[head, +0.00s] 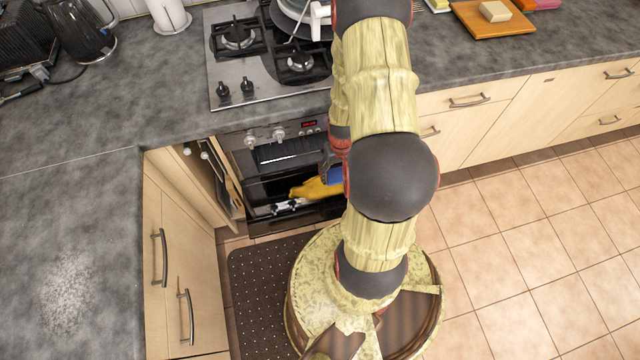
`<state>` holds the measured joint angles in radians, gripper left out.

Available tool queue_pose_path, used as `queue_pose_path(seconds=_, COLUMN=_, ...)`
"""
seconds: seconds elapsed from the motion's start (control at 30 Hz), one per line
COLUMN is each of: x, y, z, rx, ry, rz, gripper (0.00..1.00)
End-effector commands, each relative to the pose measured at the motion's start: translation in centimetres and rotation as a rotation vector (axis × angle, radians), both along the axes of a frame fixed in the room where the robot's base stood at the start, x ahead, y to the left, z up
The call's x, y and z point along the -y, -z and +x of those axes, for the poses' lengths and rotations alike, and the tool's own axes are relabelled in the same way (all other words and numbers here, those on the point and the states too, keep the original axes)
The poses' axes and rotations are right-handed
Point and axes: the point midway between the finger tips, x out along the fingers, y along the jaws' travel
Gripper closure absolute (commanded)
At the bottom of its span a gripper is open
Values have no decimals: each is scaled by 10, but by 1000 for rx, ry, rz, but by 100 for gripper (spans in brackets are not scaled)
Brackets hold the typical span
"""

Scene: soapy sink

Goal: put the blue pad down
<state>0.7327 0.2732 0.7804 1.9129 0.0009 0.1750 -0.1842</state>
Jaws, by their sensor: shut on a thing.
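The blue pad (335,175) shows as a small blue patch in front of the oven, left of my arm. Most of it is hidden behind my arm. My gripper (326,168) is partly hidden too; its dark end is shut on the blue pad, off the floor. A yellow thing (314,189) appears just left of and below the blue patch, in front of the oven's lower part. I cannot tell whether it touches the pad.
A gas hob (234,90) sits above the oven (262,135). A wooden board (482,24) with a beige block (495,11) lies on the back counter. The left counter (90,220) is mostly bare, with a pale foamy patch. Tiled floor (510,250) is open at right.

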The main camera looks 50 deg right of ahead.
Motion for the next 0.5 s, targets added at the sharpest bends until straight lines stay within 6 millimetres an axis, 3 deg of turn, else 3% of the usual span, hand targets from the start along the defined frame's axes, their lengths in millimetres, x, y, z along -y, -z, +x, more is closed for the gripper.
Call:
queue_pose_path(seconds=0.23, x=-22, y=43, z=34, rx=-2, ry=-3, rz=1, gripper=53)
queue_pose_path(seconds=0.5, x=-29, y=58, z=47, rx=0, ry=1, rz=0, gripper=53)
